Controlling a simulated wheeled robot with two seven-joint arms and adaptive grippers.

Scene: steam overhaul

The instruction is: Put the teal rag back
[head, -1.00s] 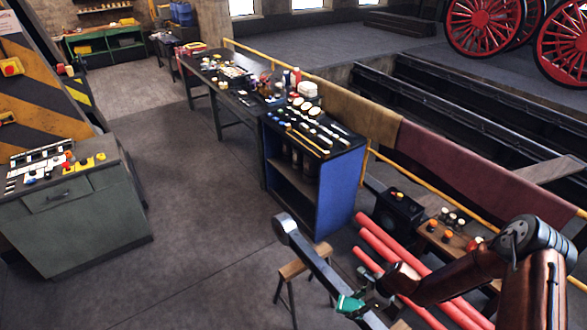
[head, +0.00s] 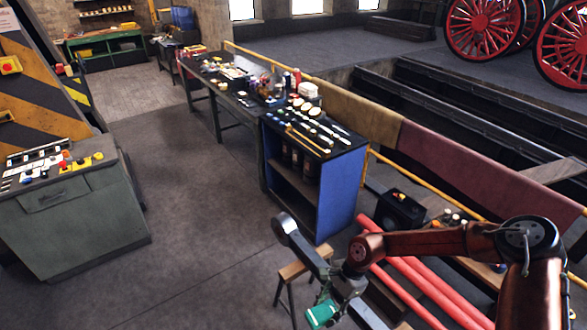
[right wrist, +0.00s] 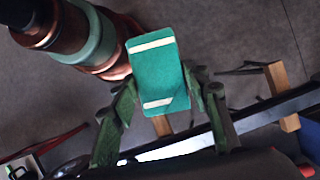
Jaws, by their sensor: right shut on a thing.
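The teal rag (head: 322,315) is a small folded block near the bottom middle of the head view. In the right wrist view the rag (right wrist: 158,75) shows two white stripes. My right gripper (right wrist: 160,88) is shut on it, with one finger on each side. In the head view my right gripper (head: 331,299) is in front of the steel rod, and the rag is held off the floor. My left gripper is not in view.
A steel rod (head: 298,243) lies across wooden trestles (head: 291,271) close to my gripper. Red pipes (head: 410,282) lie to its right. A blue tool cabinet (head: 334,205) and a long bench (head: 226,105) stand behind. A green console (head: 75,220) is at left. The middle floor is open.

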